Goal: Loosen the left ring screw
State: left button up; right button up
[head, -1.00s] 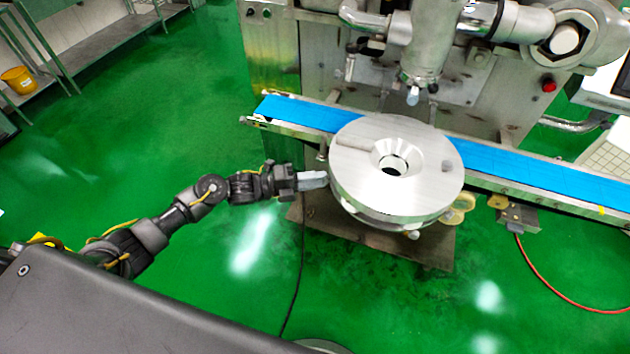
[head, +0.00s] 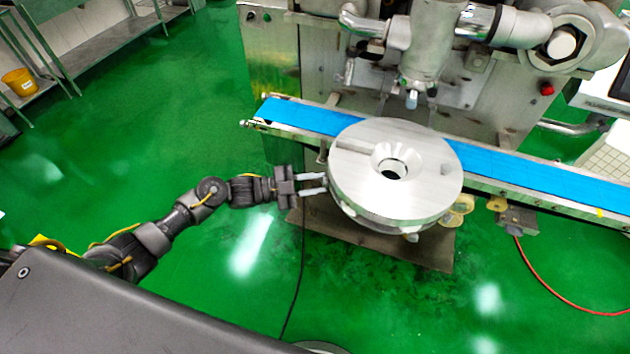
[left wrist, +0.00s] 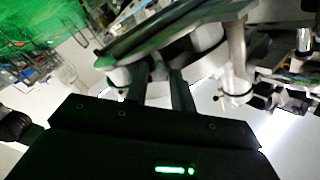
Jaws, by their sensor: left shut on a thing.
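A round silver metal ring (head: 372,200) with a funnel-shaped centre hole sits in front of the machine's blue conveyor. My left gripper (head: 326,183) is at its left rim, fingers pointing right. Its two fingers show as separate pale bars, shut on the left ring screw, which is mostly hidden between the tips and against the rim. In the left wrist view, the dark fingers (left wrist: 158,72) reach up to the underside of the ring; the screw between them is too dark to make out. My right gripper is in no view.
The blue conveyor belt (head: 530,173) runs behind the ring, with a metal nozzle (head: 411,98) above. A small screw-like knob (head: 411,237) shows at the ring's front lower edge. A red hose (head: 545,280) lies at right. Green floor is clear at left.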

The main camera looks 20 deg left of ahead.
pick_arm(q)
jog(key=n+p, duration=0.7)
jog(key=n, duration=1.1)
jog(key=shift+n, duration=0.3)
dwell(0.4)
jog(key=o, duration=1)
jog(key=shift+a, duration=0.1)
